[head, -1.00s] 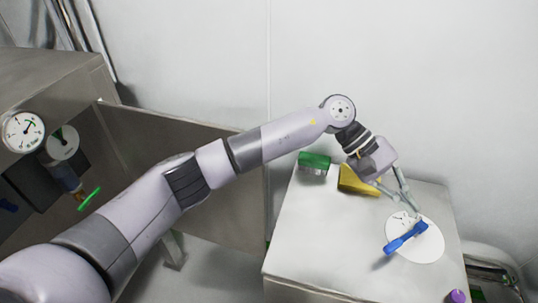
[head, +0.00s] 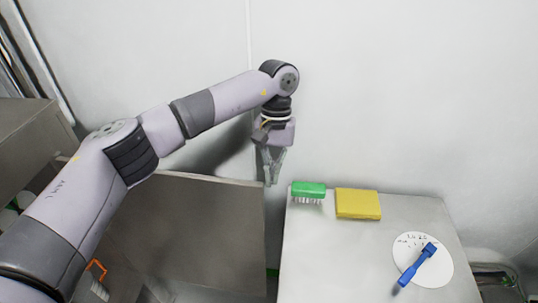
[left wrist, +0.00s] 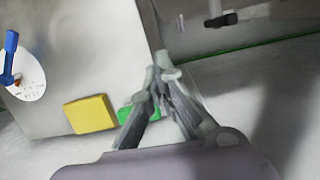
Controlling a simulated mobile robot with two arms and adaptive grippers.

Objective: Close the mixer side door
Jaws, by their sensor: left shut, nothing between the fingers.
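The mixer side door (head: 205,232) is a flat grey metal panel. It stands open, reaching right from the mixer housing (head: 35,148) at the left of the head view. My left gripper (head: 270,180) is shut and empty, pointing down beside the door's top right corner. I cannot tell whether it touches the door. In the left wrist view its closed fingertips (left wrist: 164,66) are in the middle. My arm hides part of the mixer and the door's left end. My right gripper is not in view.
A steel table (head: 320,265) stands right of the door, with a narrow gap between. On it are a green brush (head: 309,189), a yellow sponge (head: 358,204) and a white disc (head: 435,268) with a blue brush (head: 418,264). A white wall is behind.

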